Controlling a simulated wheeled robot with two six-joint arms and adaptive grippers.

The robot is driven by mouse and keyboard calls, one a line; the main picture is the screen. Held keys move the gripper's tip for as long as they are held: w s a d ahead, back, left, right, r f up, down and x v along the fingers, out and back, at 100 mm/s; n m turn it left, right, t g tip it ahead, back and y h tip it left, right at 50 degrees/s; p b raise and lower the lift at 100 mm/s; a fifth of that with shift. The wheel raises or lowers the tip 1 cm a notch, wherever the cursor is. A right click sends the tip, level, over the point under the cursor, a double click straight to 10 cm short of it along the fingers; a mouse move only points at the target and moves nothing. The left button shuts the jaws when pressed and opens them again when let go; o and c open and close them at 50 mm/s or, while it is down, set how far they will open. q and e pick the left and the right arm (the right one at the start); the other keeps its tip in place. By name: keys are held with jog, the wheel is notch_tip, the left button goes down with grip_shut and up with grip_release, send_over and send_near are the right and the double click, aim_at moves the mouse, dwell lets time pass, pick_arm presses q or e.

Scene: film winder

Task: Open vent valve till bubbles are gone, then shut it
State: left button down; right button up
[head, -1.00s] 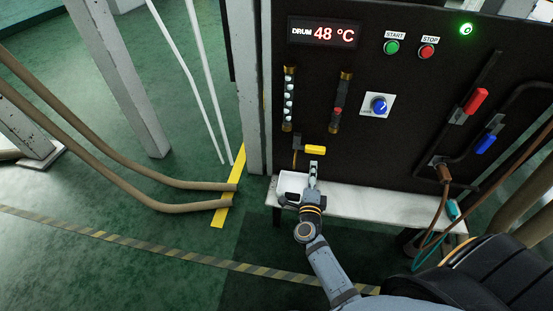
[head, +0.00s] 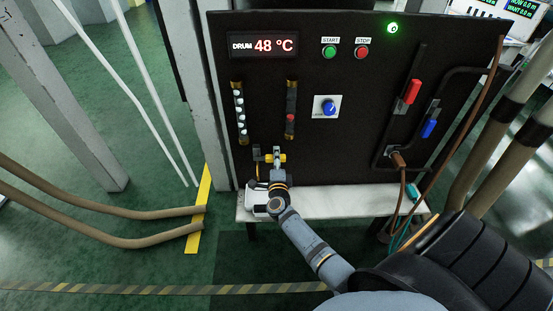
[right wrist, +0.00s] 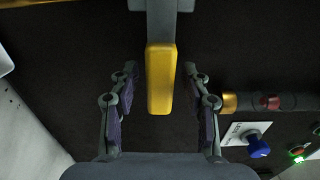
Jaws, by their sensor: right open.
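The vent valve has a yellow lever handle (head: 283,158) low on the left of the black panel, partly hidden by my gripper in the head view. In the right wrist view the yellow handle (right wrist: 161,82) lies between the two fingers, with a visible gap on each side. My right gripper (head: 276,155) is open at the handle; its fingers (right wrist: 160,95) are apart and not closed on it. A sight glass (head: 240,112) with several white bubbles stands above and left of the valve. My left gripper is not in view.
The black panel also carries a second tube with a red float (head: 291,118), a blue knob (head: 329,108), green START (head: 329,52) and red STOP (head: 362,52) buttons, and red (head: 412,91) and blue (head: 429,128) levers. A white ledge (head: 350,203) runs below. The display reads 48 °C.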

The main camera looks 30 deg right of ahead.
grip_shut()
jog(key=shift+f, duration=0.15)
dwell(0.4)
